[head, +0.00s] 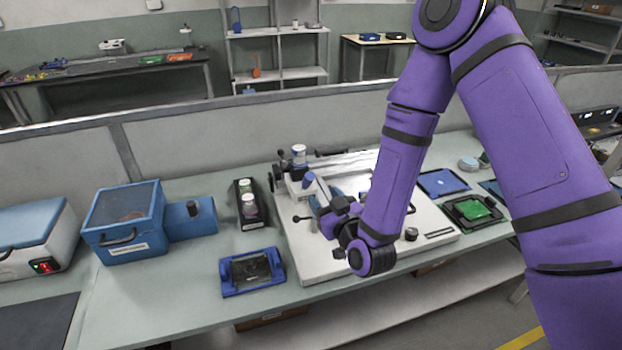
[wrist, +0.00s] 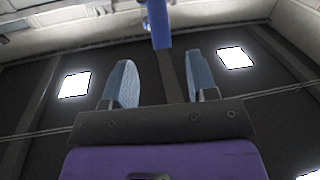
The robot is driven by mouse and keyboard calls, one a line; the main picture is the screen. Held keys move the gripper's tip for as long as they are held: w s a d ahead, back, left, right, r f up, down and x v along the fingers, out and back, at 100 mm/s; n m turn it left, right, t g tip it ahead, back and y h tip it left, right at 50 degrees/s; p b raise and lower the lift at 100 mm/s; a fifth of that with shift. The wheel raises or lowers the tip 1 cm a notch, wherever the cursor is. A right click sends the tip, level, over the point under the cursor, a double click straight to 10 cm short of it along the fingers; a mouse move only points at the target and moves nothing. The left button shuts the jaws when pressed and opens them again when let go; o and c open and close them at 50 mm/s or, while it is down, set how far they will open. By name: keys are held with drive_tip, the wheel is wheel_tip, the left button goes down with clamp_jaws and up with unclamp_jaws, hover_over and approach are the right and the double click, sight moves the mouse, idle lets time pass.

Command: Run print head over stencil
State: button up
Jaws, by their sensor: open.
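The stencil printer (head: 298,262) is a white, flat machine in the middle of the bench. A blue bar (head: 316,186), seemingly the print head's handle, rises over its left half, close to my gripper (head: 326,198). In the wrist view a blue bar (wrist: 158,25) stands upright beyond and between the two blue fingers of my gripper (wrist: 159,82). The fingers are apart, with clear gaps to the bar. The print head's lower part and the stencil are mostly hidden behind my arm in the head view.
A blue framed fixture (head: 252,272) lies left of the printer, with a black jar holder (head: 249,205) behind it. A blue box (head: 125,220) stands farther left. A green board in a dark tray (head: 473,212) and a blue pad (head: 442,182) lie at right.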

sight(311, 182)
drive_tip(key=x, duration=0.9)
drive_tip(key=shift+w+a, duration=0.1)
drive_tip(key=shift+w, duration=0.05)
